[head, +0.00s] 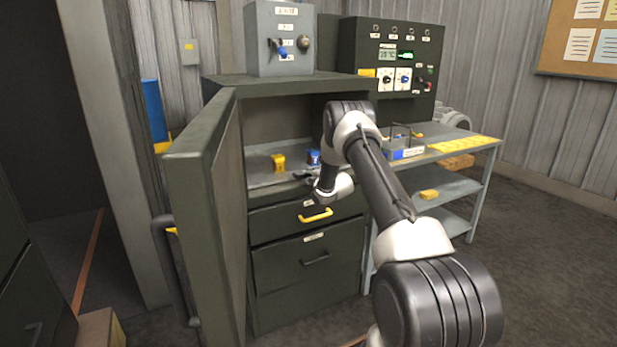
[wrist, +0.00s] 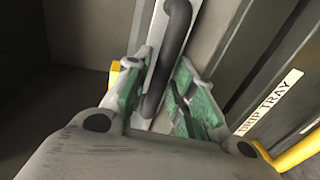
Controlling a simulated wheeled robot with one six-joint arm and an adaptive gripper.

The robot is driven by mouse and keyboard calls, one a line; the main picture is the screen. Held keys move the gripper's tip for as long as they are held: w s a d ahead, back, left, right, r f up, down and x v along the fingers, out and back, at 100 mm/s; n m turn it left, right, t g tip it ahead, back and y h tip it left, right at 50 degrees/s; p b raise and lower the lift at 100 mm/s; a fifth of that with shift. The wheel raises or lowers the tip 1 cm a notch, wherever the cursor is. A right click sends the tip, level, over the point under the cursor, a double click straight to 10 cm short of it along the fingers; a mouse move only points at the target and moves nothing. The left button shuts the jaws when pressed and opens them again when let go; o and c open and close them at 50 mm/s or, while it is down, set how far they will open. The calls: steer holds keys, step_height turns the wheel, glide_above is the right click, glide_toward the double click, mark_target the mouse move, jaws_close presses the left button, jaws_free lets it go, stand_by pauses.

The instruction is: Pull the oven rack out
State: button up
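The oven rack (head: 262,181) is a grey shelf inside the open oven cabinet, with a yellow block (head: 279,162) and a blue block (head: 313,157) on it. In the wrist view a dark bar handle (wrist: 174,35) runs along the light grey rack front (wrist: 153,50). My gripper (head: 304,177) is at the rack's front edge. In the wrist view my gripper (wrist: 160,92) has its green-padded fingers apart, with the handle's near end between them. I cannot tell whether either pad touches it. My arm hides the rack's right part in the head view.
The oven door (head: 200,205) stands open on the left. Below the rack is a drawer with a yellow handle (head: 315,215); its DRIP TRAY label (wrist: 270,102) shows in the wrist view. A shelved table (head: 440,149) stands right of the oven. Floor at the lower right is clear.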

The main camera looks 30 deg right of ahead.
steer(key=shift+w+f, duration=0.1)
steer(key=shift+w, duration=0.35)
jaws_close()
steer(key=shift+s, duration=0.15)
